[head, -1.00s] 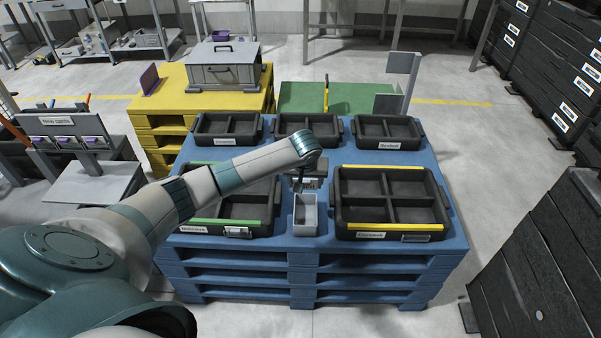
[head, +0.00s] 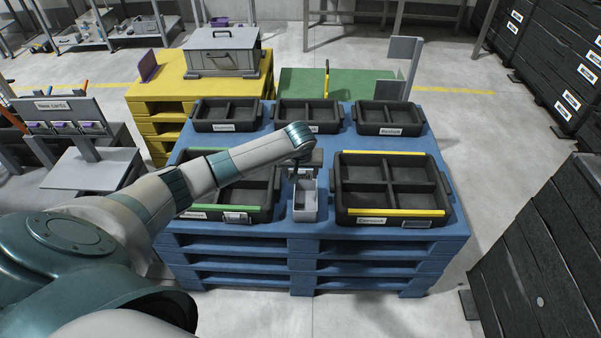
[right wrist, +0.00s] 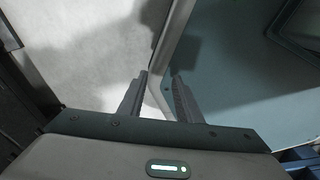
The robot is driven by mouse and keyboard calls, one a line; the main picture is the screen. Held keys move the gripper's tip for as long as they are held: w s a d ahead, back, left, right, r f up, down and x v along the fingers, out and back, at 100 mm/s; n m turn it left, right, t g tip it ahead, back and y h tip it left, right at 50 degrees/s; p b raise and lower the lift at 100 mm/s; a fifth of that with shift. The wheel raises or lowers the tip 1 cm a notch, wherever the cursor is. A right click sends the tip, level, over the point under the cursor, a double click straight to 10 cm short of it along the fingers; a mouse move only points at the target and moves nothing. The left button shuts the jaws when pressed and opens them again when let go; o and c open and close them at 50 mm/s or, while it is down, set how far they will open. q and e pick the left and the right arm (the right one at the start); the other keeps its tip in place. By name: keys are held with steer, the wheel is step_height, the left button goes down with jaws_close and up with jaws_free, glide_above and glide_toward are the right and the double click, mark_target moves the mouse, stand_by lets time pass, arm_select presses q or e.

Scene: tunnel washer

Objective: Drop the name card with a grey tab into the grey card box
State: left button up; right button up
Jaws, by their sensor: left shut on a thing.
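The grey card box (head: 304,214) is a small open box at the front middle of the blue pallet table, between two large black trays. My left gripper (head: 301,178) hangs from the wrist, pointing down at the box's back part. It is shut on the name card, but the card and its grey tab are too small and covered to make out. I cannot tell whether the fingertips are inside the box or just above it. My right gripper (right wrist: 160,75) shows in the right wrist view with its two fingers apart and nothing between them.
A green-edged tray (head: 219,210) stands left of the box and a yellow-edged tray (head: 391,216) right of it. Smaller black trays (head: 308,118) line the back. A name card rack (head: 68,106) stands at the left. Black crates (head: 540,260) stand at the right.

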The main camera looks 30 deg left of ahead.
arm_select(q)
steer(key=shift+f+b, duration=1.55)
steer(key=shift+f, duration=0.3)
arm_select(e)
steer(key=w+a+f+t, duration=0.1)
steer(key=w+a+t, duration=0.1)
steer(key=w, duration=0.6)
steer(key=shift+a+f+y, duration=0.3)
steer(key=shift+a+f, duration=0.05)
steer(key=shift+a, duration=0.25)
steer(key=shift+s, duration=0.1)
arm_select(q)
steer(key=o, duration=1.1)
arm_select(e)
steer(key=shift+s, duration=0.2)
steer(key=shift+w, duration=0.1)
arm_select(q)
steer(key=shift+b+v, duration=0.7)
steer(key=shift+v, duration=8.05)
arm_select(e)
steer(key=w+a+t, duration=0.1)
steer(key=w+a, duration=0.1)
steer(key=w, duration=0.3)
steer(key=shift+w+r+t+y, duration=0.3)
steer(key=shift+w+r, duration=0.05)
steer(key=shift+r, duration=0.1)
